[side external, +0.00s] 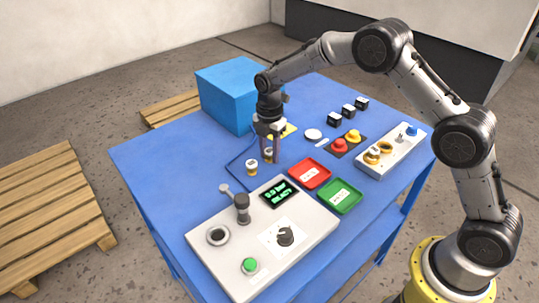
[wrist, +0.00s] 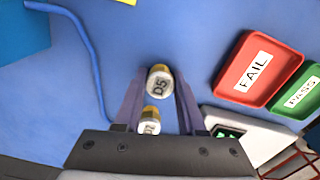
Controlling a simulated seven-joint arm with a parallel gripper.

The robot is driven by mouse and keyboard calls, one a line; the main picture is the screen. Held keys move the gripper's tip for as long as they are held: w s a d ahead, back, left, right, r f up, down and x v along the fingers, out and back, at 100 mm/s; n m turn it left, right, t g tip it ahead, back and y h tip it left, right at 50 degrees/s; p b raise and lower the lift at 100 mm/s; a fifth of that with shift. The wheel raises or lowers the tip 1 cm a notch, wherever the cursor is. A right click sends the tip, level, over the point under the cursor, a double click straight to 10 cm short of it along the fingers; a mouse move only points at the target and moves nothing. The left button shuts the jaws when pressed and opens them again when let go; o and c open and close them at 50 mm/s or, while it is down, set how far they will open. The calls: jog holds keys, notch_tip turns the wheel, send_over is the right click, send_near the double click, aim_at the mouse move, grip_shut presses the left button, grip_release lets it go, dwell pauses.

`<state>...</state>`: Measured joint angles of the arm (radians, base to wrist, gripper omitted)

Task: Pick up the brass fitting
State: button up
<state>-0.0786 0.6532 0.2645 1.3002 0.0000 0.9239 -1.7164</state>
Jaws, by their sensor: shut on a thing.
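A brass fitting with a white face marked "D5" (wrist: 158,84) sits between my gripper's fingertips in the wrist view. My gripper (side external: 269,158) points down over the blue table and is shut on this fitting (side external: 268,154), which the fingers partly hide in the side view. I cannot tell whether it touches the table. A second, similar brass and white fitting (side external: 252,167) stands just left of my gripper, apart from the fingers in the side view. It also shows in the wrist view (wrist: 150,119), lower down between the finger outlines.
A red FAIL tray (side external: 310,174) and a green PASS tray (side external: 339,195) lie right of my gripper. A grey control panel (side external: 225,268) with a lever is in front. A blue box (side external: 228,95) stands behind. A blue cable (wrist: 93,60) lies left. Buttons and black blocks are at right.

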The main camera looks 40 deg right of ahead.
aim_at(269, 150)
jog(key=shift+r, duration=0.1)
grip_shut()
jog(key=shift+r, duration=0.45)
notch_tip(269, 150, up, 2)
jog(key=shift+r, duration=0.2)
jog(key=s+d+r, duration=0.1)
jog(key=s+r, duration=0.8)
jog(key=s, duration=0.5)
jog(key=shift+r, duration=0.3)
